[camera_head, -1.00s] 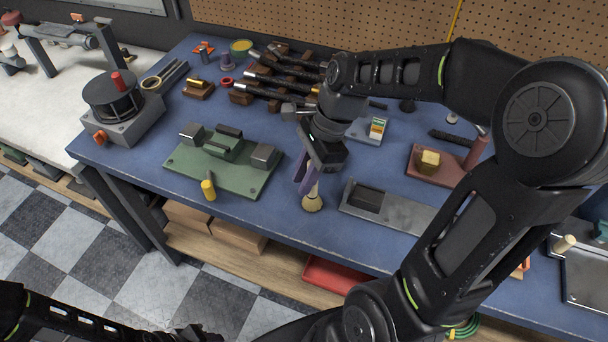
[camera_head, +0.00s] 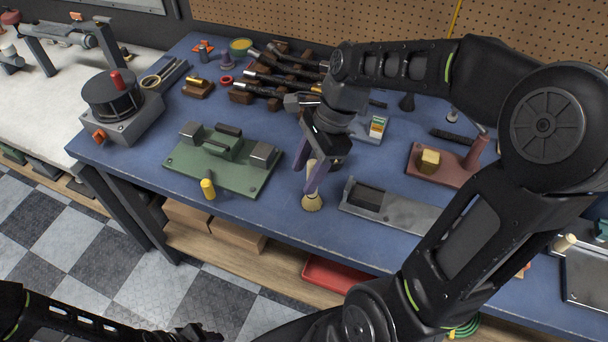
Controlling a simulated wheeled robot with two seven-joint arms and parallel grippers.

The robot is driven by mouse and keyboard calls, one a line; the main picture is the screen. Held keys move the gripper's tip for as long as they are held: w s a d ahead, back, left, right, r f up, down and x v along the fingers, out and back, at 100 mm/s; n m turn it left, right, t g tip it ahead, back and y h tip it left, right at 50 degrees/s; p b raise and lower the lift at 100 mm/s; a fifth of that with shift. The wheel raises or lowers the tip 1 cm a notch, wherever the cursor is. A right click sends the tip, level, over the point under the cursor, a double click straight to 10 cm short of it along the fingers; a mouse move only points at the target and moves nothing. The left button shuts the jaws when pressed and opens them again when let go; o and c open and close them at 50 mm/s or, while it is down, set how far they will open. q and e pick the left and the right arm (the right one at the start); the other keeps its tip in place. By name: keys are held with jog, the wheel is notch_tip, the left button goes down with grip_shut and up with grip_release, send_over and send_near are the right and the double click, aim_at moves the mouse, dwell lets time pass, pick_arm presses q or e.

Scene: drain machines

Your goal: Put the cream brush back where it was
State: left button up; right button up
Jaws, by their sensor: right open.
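The cream brush (camera_head: 312,202) stands upright on the blue workbench near its front edge, bristle end down, with its pale handle pointing up. My right gripper (camera_head: 309,172) comes down over it, open, with its purple fingers on either side of the handle. I cannot tell whether a finger touches the handle. My left arm shows only at the bottom left, and the dark part at its end (camera_head: 203,334) is too cut off to read.
A green plate with grey blocks (camera_head: 222,176) and a yellow-handled tool (camera_head: 208,189) lie to the left. A grey metal tray (camera_head: 405,213) is close on the right. A reddish board with a yellow block (camera_head: 430,161) is farther right. Dark-handled tools (camera_head: 270,90) lie in brown racks behind.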

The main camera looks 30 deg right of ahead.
jog(key=v, duration=0.6)
jog(key=shift+a, duration=0.1)
dwell(0.4)
